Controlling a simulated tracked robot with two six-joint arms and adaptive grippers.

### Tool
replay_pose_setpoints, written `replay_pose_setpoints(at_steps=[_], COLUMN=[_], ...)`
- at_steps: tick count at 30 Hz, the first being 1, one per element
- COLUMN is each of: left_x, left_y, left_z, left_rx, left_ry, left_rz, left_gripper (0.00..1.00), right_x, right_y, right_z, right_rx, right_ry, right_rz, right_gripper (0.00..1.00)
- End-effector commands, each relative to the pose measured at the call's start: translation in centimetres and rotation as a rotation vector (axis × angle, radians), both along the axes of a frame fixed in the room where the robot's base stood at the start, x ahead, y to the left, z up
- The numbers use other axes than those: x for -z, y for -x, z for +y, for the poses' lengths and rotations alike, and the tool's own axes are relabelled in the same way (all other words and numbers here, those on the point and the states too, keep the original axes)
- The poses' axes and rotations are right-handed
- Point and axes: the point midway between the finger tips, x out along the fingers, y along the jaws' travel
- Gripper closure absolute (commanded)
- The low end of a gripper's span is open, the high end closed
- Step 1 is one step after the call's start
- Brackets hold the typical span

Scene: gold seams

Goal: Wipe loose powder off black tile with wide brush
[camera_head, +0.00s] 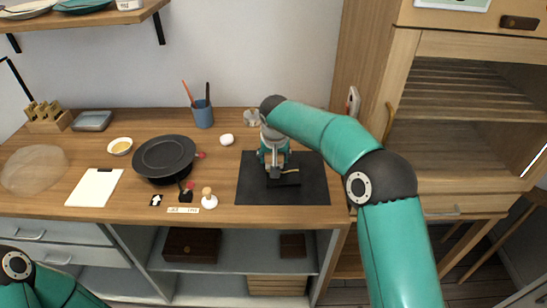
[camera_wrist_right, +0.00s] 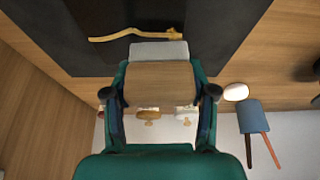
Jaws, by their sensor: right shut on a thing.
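The black tile (camera_head: 284,180) lies on the dark mat, with a gold seam across it; in the right wrist view the seam shows as a wavy gold line (camera_wrist_right: 140,33). My right gripper (camera_head: 273,160) is low over the tile and shut on the wide brush. In the right wrist view the brush's wooden block (camera_wrist_right: 160,84) is between the fingers, and its pale grey bristles (camera_wrist_right: 158,50) reach just short of the seam. I cannot tell whether the bristles touch the tile. Loose powder cannot be made out. My left arm shows at the bottom left; its gripper is out of view.
The dark mat (camera_head: 250,190) has bare room around the tile. To its left are a stamp-like knob (camera_head: 208,199), a black pan (camera_head: 165,155), a blue cup (camera_head: 203,114) with tools, a small bowl (camera_head: 120,146) and a white board (camera_head: 94,187). A tall wooden cabinet (camera_head: 460,120) stands right.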

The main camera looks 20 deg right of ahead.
Motion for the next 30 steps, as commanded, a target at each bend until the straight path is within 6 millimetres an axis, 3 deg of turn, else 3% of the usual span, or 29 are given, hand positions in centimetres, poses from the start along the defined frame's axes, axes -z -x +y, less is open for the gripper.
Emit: replay_pose_setpoints(at_steps=[11, 24, 30], left_x=[-0.4, -3.5, -3.8], left_y=[0.0, 0.0, 0.0], left_z=[0.0, 0.0, 0.0], left_rx=[0.000, 0.000, 0.000], left_ry=[0.000, 0.000, 0.000], left_rz=[0.000, 0.000, 0.000], left_gripper=[0.60, 0.60, 0.60], right_x=[-0.5, -4.5, -4.9], right_y=[0.0, 0.0, 0.0], right_z=[0.0, 0.0, 0.0], right_rx=[0.000, 0.000, -0.001], right_ry=[0.000, 0.000, 0.000], right_rz=[-0.001, -0.002, 0.000], right_gripper=[0.72, 0.72, 0.72])
